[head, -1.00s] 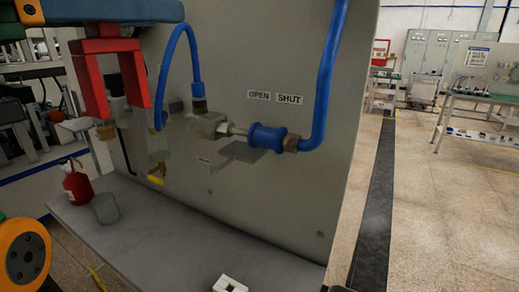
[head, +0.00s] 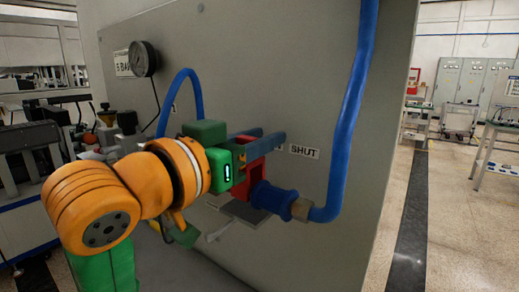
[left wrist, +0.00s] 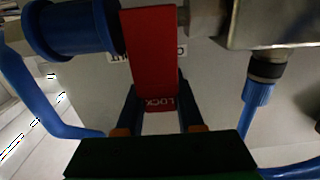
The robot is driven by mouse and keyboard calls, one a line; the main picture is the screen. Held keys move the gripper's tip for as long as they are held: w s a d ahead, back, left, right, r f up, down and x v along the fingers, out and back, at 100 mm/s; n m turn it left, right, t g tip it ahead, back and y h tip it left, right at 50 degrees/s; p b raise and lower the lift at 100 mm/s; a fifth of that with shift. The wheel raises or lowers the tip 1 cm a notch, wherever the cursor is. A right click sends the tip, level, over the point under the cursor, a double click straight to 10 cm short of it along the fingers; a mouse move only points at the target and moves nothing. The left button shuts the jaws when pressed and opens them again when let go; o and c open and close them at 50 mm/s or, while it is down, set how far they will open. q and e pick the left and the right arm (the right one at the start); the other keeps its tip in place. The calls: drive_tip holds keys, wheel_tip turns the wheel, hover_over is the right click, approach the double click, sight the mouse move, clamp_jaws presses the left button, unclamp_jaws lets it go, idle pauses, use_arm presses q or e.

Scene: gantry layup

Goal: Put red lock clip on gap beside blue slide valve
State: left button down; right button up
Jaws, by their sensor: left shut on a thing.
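The blue slide valve (head: 273,199) sits on the pipe in front of the grey panel, and it also shows at the upper left of the left wrist view (left wrist: 72,28). My left gripper (head: 266,144) is shut on the red lock clip (head: 250,178). In the left wrist view the clip (left wrist: 152,48), marked LOCK, lies across the pipe line between the blue valve and the metal fitting (left wrist: 208,20), right beside the valve. It covers the gap there. I cannot tell whether its legs are fully around the rod. My right gripper is not in view.
The grey panel (head: 235,60) stands close behind the gripper. A thick blue hose (head: 350,115) rises at the valve's right, and a thinner blue hose (head: 187,73) arches at the left. A pressure gauge (head: 143,58) and a SHUT label (head: 304,151) are on the panel.

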use_arm(q)
wheel_tip(320, 180, down, 2)
drive_tip(key=shift+f, duration=0.1)
drive_tip(key=c, duration=0.5)
unclamp_jaws()
drive_tip(key=b+v, duration=0.2)
drive_tip(key=v, duration=1)
drive_tip(key=shift+b, duration=0.4)
